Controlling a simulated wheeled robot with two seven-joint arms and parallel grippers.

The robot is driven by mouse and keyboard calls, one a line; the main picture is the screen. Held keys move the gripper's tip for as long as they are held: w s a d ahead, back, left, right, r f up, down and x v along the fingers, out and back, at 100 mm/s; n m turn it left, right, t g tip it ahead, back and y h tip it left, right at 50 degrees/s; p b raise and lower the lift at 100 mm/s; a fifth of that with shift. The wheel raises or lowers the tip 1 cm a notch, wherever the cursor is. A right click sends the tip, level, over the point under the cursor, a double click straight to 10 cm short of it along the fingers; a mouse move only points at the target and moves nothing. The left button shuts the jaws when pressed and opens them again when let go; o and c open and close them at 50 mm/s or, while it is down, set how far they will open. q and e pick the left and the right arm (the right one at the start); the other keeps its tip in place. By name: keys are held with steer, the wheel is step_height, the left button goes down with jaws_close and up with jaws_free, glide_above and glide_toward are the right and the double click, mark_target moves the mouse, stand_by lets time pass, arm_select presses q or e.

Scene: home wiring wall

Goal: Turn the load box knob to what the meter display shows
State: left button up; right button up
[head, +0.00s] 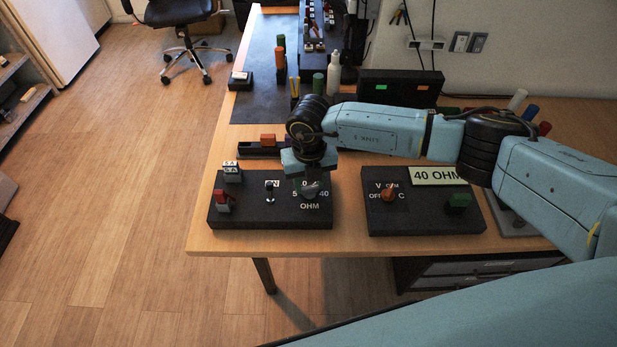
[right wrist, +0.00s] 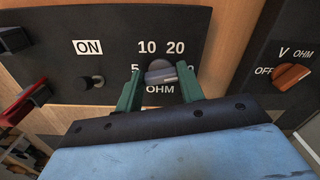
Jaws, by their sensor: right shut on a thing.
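The load box (head: 228,215) is a black box near the table's front edge. Its grey knob (right wrist: 160,72) sits among the marks 5, 10 and 20 in the right wrist view; 40 shows at its right in the head view. My right gripper (right wrist: 160,84) has its green fingers on either side of the knob and is shut on it. I cannot tell surely which mark the knob points at. The meter (head: 425,222) stands to the right, its display (head: 438,175) reading 40 OHM, partly behind my right arm. My left gripper is out of view.
The load box also carries a toggle switch (right wrist: 91,82) under an ON label, and a red terminal (head: 223,201). A dark rail (head: 258,152) lies behind the load box.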

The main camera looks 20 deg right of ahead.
steer(key=shift+d+r+m+p, duration=0.1)
steer(key=shift+m+p, duration=0.4)
steer(key=shift+m, duration=0.7)
steer(key=o, duration=1)
step_height(320, 180, up, 13)
steer(key=shift+r+p, duration=0.15)
steer(key=shift+p, duration=0.3)
